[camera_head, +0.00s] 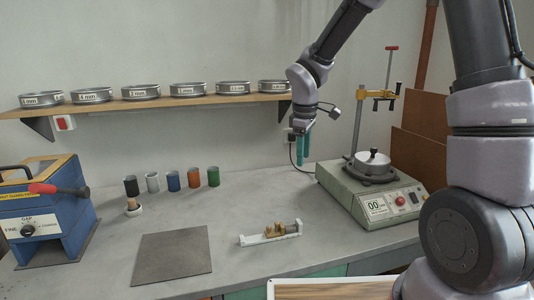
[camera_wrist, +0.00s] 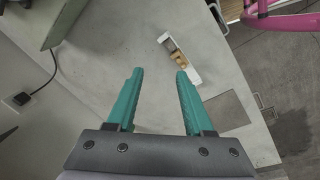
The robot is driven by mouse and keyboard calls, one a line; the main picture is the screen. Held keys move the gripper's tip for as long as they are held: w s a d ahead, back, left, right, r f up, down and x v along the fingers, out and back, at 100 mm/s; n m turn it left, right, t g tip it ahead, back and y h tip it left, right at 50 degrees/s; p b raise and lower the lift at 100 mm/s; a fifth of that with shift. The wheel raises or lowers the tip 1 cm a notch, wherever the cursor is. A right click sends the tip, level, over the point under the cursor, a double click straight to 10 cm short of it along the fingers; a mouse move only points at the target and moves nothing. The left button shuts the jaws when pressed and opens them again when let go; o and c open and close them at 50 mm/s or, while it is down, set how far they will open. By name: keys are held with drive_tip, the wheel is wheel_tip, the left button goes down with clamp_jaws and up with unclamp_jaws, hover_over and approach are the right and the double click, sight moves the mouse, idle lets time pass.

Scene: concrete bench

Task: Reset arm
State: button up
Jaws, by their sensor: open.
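My gripper (camera_head: 303,150) hangs above the back of the bench, pointing down, in the head view. In the wrist view its two teal fingers (camera_wrist: 159,90) stand apart with nothing between them, so it is open and empty. Below and in front of it, a white holder (camera_head: 257,238) with small tan and brown pieces (camera_head: 279,229) lies on the bench. The holder also shows in the wrist view (camera_wrist: 193,76), beyond the fingertips. My gripper touches nothing that I can see.
A green-grey machine (camera_head: 375,205) with a tall stand is at right. A blue press (camera_head: 45,215) is at left. Several coloured cylinders (camera_head: 193,178) and a grey plate (camera_head: 172,258) are on the bench (camera_head: 245,200). A shelf (camera_head: 150,104) holds several sieves. The bench around the holder is clear.

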drive_tip(key=s+d+r+m+t, duration=0.1)
drive_tip(key=s+d+r+m, duration=0.25)
drive_tip(key=r, duration=0.25)
drive_tip(key=s+d+r+m+t, duration=0.1)
drive_tip(key=s+d+r+m, duration=0.3)
drive_tip(key=r, duration=0.3)
drive_tip(key=s+d+r+m+t+y, duration=0.1)
drive_tip(key=s+d+r+m, duration=0.2)
drive_tip(key=s, duration=0.3)
drive_tip(key=s+d+r+m+t+y, duration=0.1)
drive_tip(key=s+d+r+m+t, duration=0.1)
drive_tip(key=s+m, duration=0.4)
drive_tip(key=shift+d+r, duration=0.75)
drive_tip(key=shift+r, duration=0.35)
